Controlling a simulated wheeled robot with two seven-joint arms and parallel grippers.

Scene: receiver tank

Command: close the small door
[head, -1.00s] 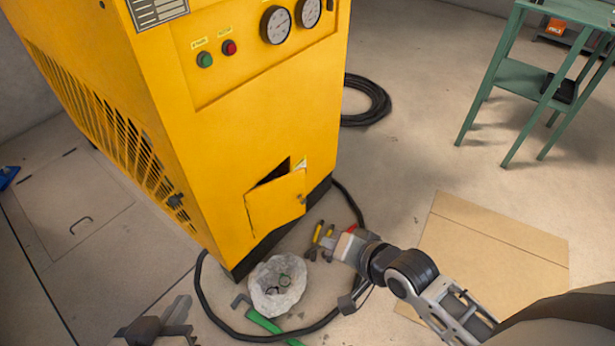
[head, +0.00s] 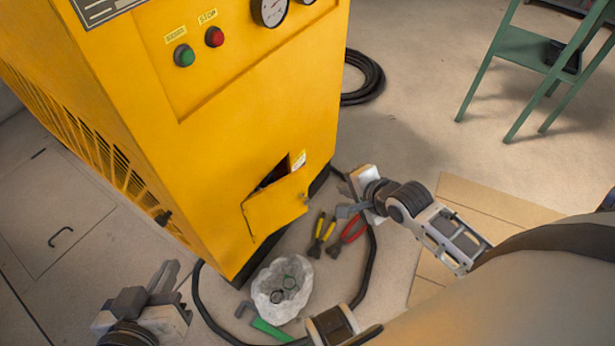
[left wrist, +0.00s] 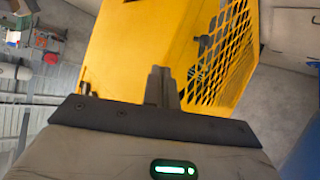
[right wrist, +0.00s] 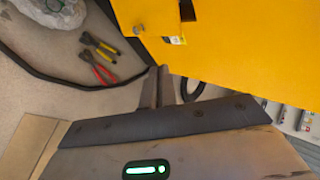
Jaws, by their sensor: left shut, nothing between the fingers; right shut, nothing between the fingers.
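The small door (head: 276,205) is a yellow flap low on the front of the yellow machine (head: 250,110). It stands partly open, with a dark gap above its top edge. A small latch or knob is at its right side. My right gripper (head: 346,196) is shut and empty, to the right of the door and apart from it. In the right wrist view its shut fingers (right wrist: 167,88) are near the machine's yellow panel. My left gripper (head: 165,280) is shut and empty, left of the machine's lower corner. In the left wrist view its fingers (left wrist: 162,86) point toward the machine's grille side.
On the floor by the machine lie a white bag (head: 281,287), yellow-handled pliers (head: 320,236), red-handled pliers (head: 348,235) and a green-handled tool (head: 270,328). A black hose (head: 205,310) loops around them. Flat cardboard (head: 490,205) and a green stand (head: 520,60) are at right.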

